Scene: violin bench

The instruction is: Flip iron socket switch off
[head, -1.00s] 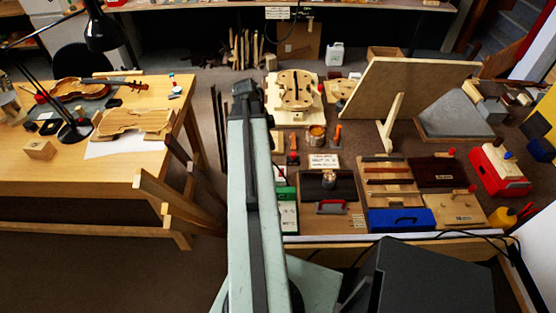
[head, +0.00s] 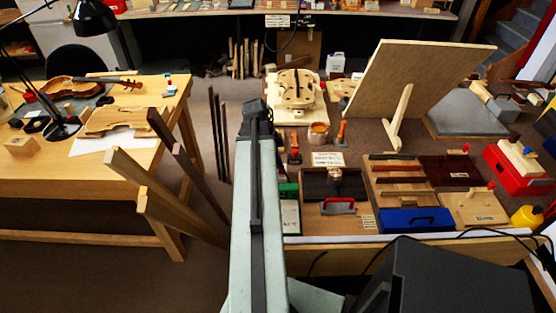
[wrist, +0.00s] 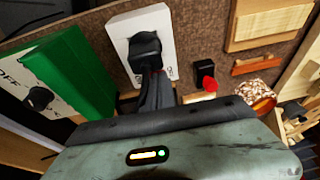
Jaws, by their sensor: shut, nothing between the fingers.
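The white socket plate (wrist: 168,28) shows at top centre in the wrist view, with dark lettering along its lower right edge. A black block (wrist: 145,46) sits over the plate's middle, perhaps a plug or switch; I cannot read a switch position. My gripper (wrist: 155,80) is shut, its dark narrow fingers pointing at the block's lower end. I cannot tell whether they touch. In the head view my arm reaches forward along the left edge of the right bench. The socket seems hidden behind it there.
A green box (wrist: 75,62) with an OFF-marked white face and black knob stands left of the socket. Wooden bars (head: 150,190) stand left of my arm; floor shows between the benches.

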